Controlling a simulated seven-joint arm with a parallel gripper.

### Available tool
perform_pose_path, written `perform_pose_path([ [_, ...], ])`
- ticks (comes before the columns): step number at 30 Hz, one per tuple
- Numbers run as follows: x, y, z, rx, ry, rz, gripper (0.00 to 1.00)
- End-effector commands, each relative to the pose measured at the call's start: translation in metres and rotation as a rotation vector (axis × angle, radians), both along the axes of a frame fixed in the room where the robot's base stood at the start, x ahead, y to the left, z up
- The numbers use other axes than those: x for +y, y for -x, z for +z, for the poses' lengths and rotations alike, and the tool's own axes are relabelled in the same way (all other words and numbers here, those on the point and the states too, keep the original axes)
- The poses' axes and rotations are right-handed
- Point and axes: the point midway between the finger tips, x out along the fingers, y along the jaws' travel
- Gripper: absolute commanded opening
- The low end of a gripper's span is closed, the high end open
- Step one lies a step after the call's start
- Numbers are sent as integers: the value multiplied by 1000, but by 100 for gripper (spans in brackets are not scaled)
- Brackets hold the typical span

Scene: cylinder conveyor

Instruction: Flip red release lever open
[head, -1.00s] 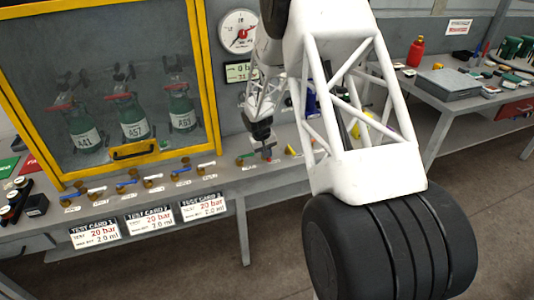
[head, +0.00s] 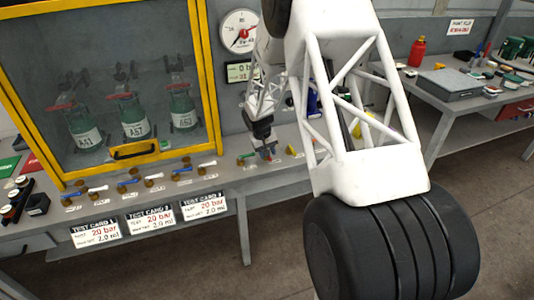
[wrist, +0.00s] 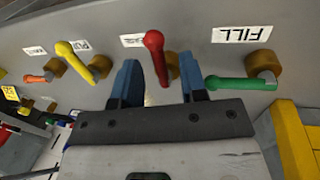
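The red release lever (wrist: 155,58) shows in the wrist view, mounted on the grey panel beside a brass fitting. It hangs between the two blue fingers of my gripper (wrist: 160,66), with a visible gap to each finger. My gripper is open. In the head view my gripper (head: 267,153) is at the panel between the green lever and a yellow one, and the red lever is hidden there.
A green lever (wrist: 240,83) under the FILL label (wrist: 242,34) is close to the right finger. A yellow lever (wrist: 73,62) and an orange lever (wrist: 37,79) are to the left. A yellow-framed cabinet (head: 211,75) with green cylinders stands left.

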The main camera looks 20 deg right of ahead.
Motion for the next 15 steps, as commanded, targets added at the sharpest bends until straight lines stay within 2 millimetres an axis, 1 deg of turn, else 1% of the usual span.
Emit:
perform_pose_path([
  [5,3,0,16,-3,0,1,39],
  [15,11,-1,58,-3,0,0,39],
])
